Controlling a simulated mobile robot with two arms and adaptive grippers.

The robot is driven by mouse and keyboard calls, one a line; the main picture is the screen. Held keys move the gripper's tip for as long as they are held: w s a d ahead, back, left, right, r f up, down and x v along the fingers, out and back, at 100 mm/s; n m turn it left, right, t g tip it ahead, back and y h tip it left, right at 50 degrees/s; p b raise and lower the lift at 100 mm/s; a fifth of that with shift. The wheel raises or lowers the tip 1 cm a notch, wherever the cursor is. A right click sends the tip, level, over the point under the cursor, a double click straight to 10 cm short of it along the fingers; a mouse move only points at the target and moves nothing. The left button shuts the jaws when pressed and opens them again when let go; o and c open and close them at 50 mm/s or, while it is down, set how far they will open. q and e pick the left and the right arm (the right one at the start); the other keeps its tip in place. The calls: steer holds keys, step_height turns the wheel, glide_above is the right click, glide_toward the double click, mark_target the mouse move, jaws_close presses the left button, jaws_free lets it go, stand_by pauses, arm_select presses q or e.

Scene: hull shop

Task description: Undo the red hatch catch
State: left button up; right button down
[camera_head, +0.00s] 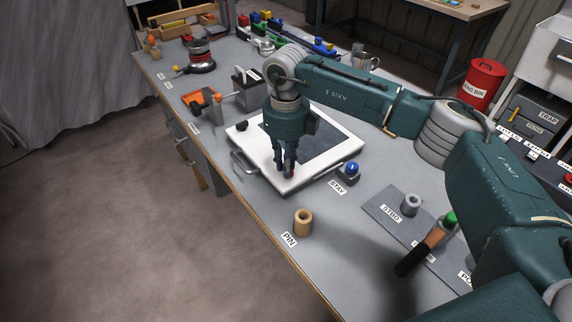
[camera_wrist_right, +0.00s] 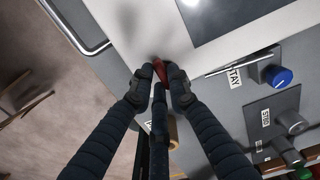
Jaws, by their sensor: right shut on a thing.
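The red hatch catch (camera_head: 291,177) shows only as a small red bit at the fingertips. In the right wrist view the red catch (camera_wrist_right: 159,68) sits between the fingertips of my right gripper (camera_wrist_right: 160,80), which is shut on it. The fingers hide most of the catch. My left gripper is not in view.
A blue-topped STAY post (camera_head: 348,172) stands right of the hatch. A tan PIN cylinder (camera_head: 303,222) stands near the front edge. A metal handle (camera_head: 243,163) sticks out at the hatch's left.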

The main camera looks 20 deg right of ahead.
stand_by(0.3)
steer(key=c, duration=1.7)
jaws_free()
steer(key=shift+o, duration=0.2)
step_height(320, 180, up, 12)
